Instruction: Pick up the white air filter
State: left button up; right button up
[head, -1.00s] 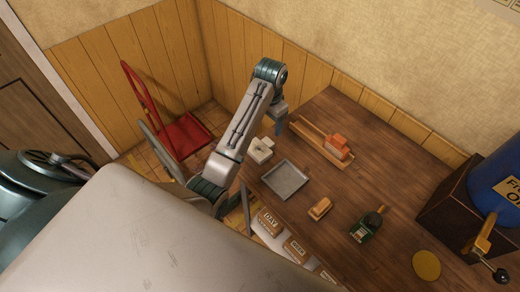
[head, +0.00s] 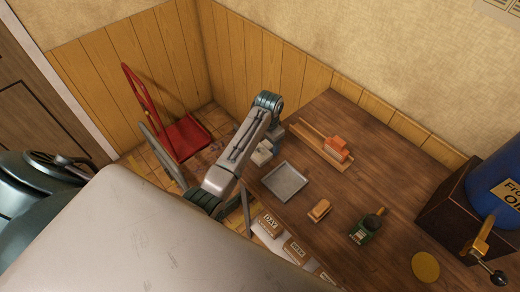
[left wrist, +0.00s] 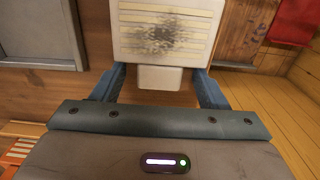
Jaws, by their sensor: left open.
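The white air filter (head: 261,155) lies at the table's left edge in the head view, partly hidden by my left arm. In the left wrist view, the filter (left wrist: 165,32) shows pale slats with a dark smudge, and a white tab (left wrist: 160,78) points towards me. My left gripper (head: 277,146) is right at the filter. In the left wrist view, its blue fingers (left wrist: 160,82) are open, one on each side of the tab, with gaps between. My right gripper is not in view.
A grey tray (head: 285,181) lies right beside the filter. Farther off are a wooden rack with an orange block (head: 337,149), a tan brush-like block (head: 319,210), a green device (head: 366,228) and a blue drum (head: 500,190).

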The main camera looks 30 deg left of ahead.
pick_arm(q)
jog(key=c, duration=1.1)
jog(key=shift+r, duration=0.15)
